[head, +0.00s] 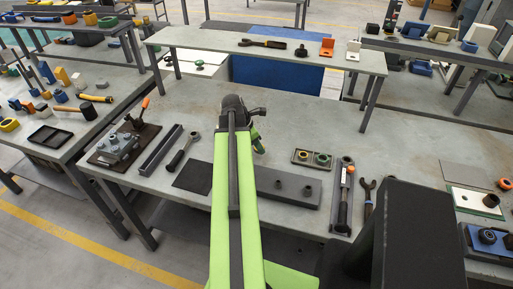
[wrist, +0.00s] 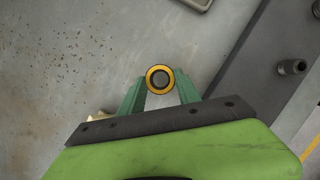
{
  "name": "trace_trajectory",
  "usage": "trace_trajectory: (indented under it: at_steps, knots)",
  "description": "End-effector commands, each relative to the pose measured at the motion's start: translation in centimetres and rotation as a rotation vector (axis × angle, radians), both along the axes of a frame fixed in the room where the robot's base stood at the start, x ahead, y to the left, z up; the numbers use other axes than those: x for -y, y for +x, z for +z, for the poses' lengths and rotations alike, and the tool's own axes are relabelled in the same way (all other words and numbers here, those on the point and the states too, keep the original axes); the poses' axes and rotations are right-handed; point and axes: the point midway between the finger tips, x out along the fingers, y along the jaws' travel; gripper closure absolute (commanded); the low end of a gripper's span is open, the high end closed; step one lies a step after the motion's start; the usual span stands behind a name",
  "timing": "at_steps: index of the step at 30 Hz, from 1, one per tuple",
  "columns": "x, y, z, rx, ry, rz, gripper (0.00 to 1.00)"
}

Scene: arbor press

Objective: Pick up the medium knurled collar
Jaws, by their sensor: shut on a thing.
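My gripper (wrist: 160,90) is shut on a small round collar (wrist: 149,79) with a yellow rim and a dark middle. The collar sits between the tips of the two green fingers in the wrist view, seen end-on. Its knurling cannot be made out. In the head view my gripper (head: 258,143) is over the middle of the workbench (head: 210,110), and my arm hides the collar. A shallow tray (head: 299,164) to its right holds a brass-coloured ring (head: 302,155) and a green ring (head: 322,158).
A dark grey plate (head: 290,187) with two short dark pegs lies in front of the tray; it shows at right in the wrist view (wrist: 255,75). A raised shelf (head: 230,40) crosses the back.

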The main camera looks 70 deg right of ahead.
Motion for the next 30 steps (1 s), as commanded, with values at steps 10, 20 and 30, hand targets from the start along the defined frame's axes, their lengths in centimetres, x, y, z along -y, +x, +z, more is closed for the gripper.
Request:
trace_trajectory:
  at_steps: [10,20,30]
  knots:
    - [0.6,-6.8,5.8,0.000,0.000,-0.005,1.00]
    - [1.2,-11.4,8.0,0.000,0.000,-0.001,1.00]
    - [1.2,-11.6,6.3,0.000,0.000,0.000,1.00]
